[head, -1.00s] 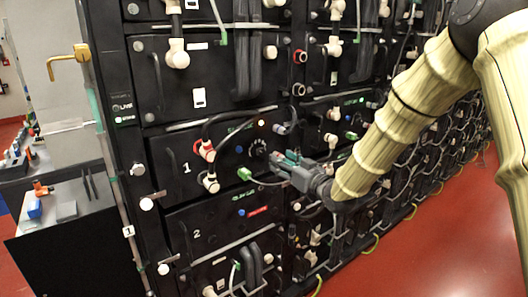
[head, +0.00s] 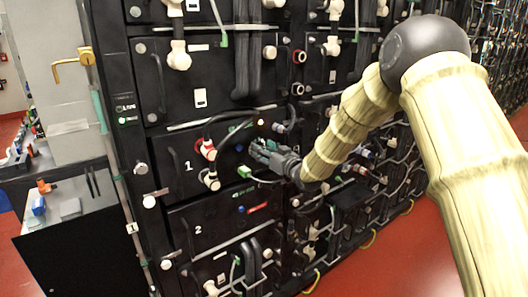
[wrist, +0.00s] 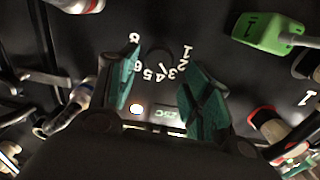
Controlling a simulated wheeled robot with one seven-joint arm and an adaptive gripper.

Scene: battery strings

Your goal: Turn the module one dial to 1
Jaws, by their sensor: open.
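The module one dial (wrist: 158,60) is a dark round knob on a black panel in the wrist view. White numerals curve around its lower side, with 1 at the right and 8 at the left. Its pointer setting cannot be made out. My gripper (wrist: 160,75) has teal finger pads, open, one on each side of the dial in the picture. Contact with the knob cannot be seen. In the head view my gripper (head: 256,151) is at the module marked 1 (head: 180,185) and hides the dial.
A green connector (wrist: 265,30) sits right of the dial in the wrist view. In the head view, cables and red-banded connectors (head: 208,150) lie left of my gripper. Module 2 (head: 215,225) is below. Red floor is clear at right.

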